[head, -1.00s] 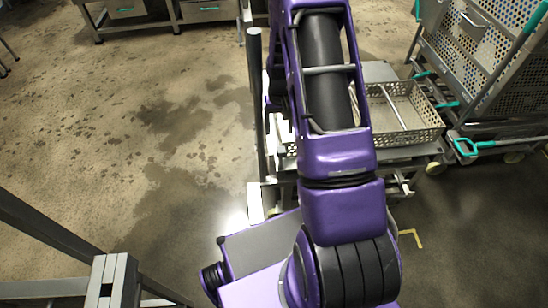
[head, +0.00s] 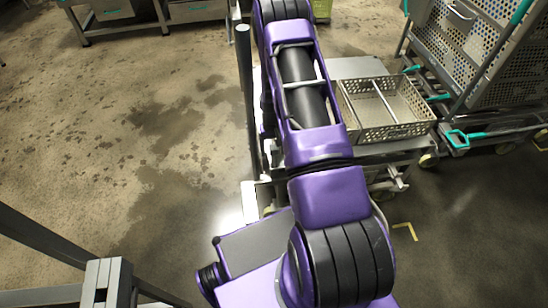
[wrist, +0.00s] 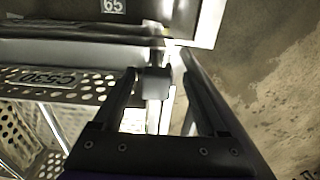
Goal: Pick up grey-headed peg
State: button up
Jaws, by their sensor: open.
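In the wrist view, a small grey block-shaped head (wrist: 155,83), which looks like the head of the grey-headed peg, shows between the fingers of my gripper (wrist: 158,68). The fingers are apart, one on each side of the head, with a gap visible to the right finger. I cannot tell whether the left finger touches it. The peg's shaft is hidden. In the head view, my purple arm hides the gripper and the peg.
A perforated metal basket (head: 424,129) sits on a cart right of my arm; its labelled wall (wrist: 88,97) lies left of the gripper. A perforated rack (head: 470,50) with teal handles stands further right. A vertical post (head: 244,85) stands close left of my arm. Floor at left is open.

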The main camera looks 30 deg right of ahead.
aim_at(274, 156)
jog(key=f, duration=0.4)
jog(key=shift+d+f, duration=0.25)
jog(key=shift+c, duration=0.2)
grip_shut()
